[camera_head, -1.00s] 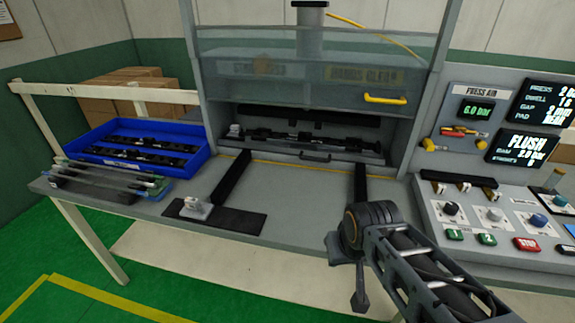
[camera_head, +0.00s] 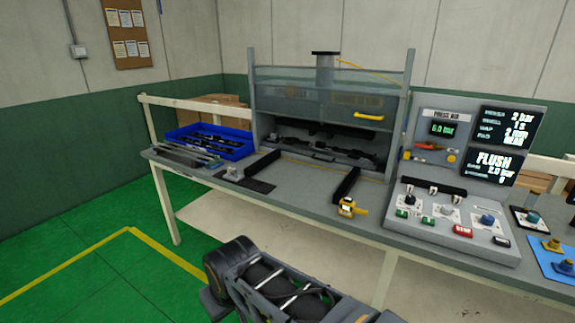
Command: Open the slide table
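The slide table (camera_head: 318,157) sits inside the press station under the raised-looking clear guard (camera_head: 310,88), its front edge at the press opening. Dark trim parts lie on it; its own handle is too small to make out clearly. Two black rails (camera_head: 345,185) run forward from the opening across the bench, with bare bench between them. The guard has a yellow handle (camera_head: 369,116). Part of my arm shows at the bottom centre, in front of the bench and apart from the slide table. My gripper is not in view.
A blue tray (camera_head: 238,152) of dark parts stands left on the bench (camera_head: 300,192). A small block on a black pad (camera_head: 257,186) lies near the left rail. A yellow device (camera_head: 347,207) is at the front edge. A control panel (camera_head: 450,235) stands right. Green floor is clear at left.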

